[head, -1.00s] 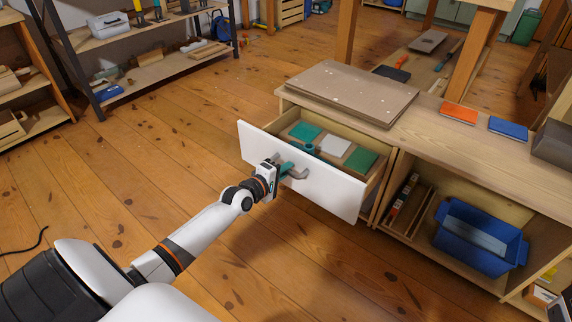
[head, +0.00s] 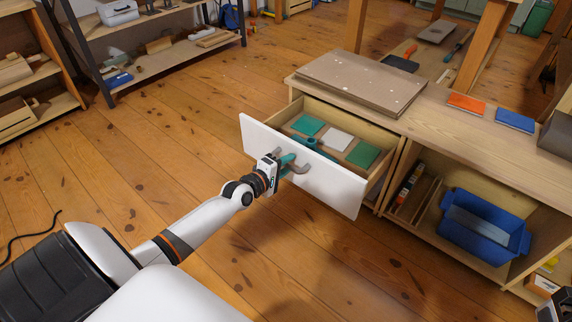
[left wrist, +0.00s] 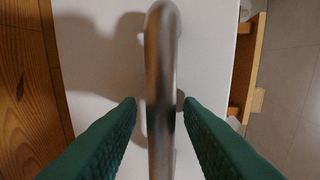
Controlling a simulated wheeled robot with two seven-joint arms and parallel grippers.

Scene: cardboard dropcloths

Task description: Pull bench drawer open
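The bench drawer (head: 334,189) has a white front and stands well out from the wooden bench (head: 430,125). Its grey bar handle (head: 300,168) shows on the front. My left gripper (head: 287,163) is at this handle. In the left wrist view, the handle (left wrist: 162,100) runs between the two green fingers of my left gripper (left wrist: 160,108), which sit close on both sides. A thin gap seems to show on the left side; contact there is hard to judge. The drawer moves with the gripper.
Inside the drawer lie a teal card (head: 307,125), a white card (head: 338,139) and a green card (head: 362,154). A brown board (head: 360,85) lies on the bench top. A blue bin (head: 485,228) sits in the right compartment. The floor before the drawer is clear.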

